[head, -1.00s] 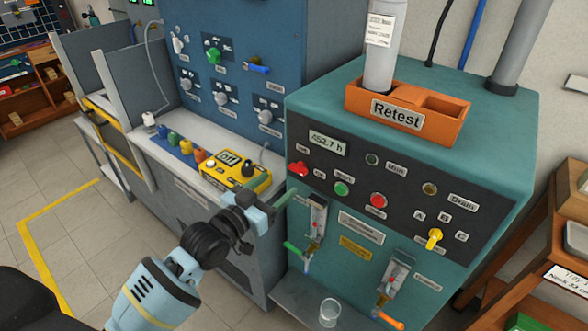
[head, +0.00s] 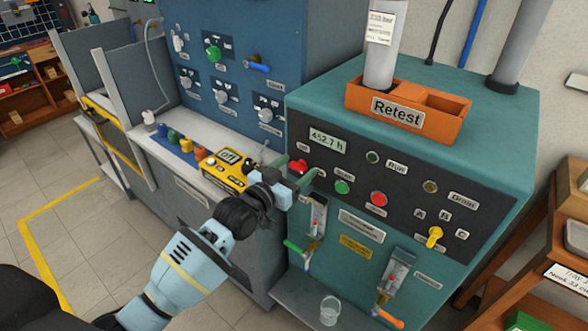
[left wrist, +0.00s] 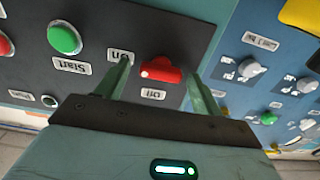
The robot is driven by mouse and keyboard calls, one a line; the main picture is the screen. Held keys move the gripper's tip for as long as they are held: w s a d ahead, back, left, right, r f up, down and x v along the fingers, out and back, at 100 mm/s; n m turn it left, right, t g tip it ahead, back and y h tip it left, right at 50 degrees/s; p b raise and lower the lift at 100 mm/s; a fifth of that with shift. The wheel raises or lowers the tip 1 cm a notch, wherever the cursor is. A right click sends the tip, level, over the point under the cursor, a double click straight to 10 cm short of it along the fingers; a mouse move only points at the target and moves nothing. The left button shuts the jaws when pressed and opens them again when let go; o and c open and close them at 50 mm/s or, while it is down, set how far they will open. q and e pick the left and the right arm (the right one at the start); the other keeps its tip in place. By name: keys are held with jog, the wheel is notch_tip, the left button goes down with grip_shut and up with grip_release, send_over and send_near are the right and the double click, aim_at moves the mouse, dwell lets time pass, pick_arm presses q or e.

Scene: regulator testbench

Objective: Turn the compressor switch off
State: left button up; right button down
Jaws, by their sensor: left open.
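The red compressor switch (head: 298,166) is on the dark panel of the teal compressor cabinet (head: 470,140), at its left end. In the left wrist view the switch (left wrist: 160,70) shows between the two green fingers, with a pale mark at its left end. The On label (left wrist: 121,55) and Off label (left wrist: 153,94) are upside down there; the marked end lies on the side near On. My left gripper (head: 297,170) is open, its fingers on either side of the switch. Whether they touch it I cannot tell. My right gripper is not in view.
A green Start button (head: 342,187) and a red button (head: 378,199) sit right of the switch. A yellow selector (head: 435,237) is further right. A yellow box (head: 235,177) marked Off stands on the left bench. A glass (head: 329,311) stands on the low shelf.

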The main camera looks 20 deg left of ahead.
pick_arm(q)
jog(key=shift+c, duration=0.2)
jog(key=c, duration=0.9)
jog(key=shift+c, duration=0.2)
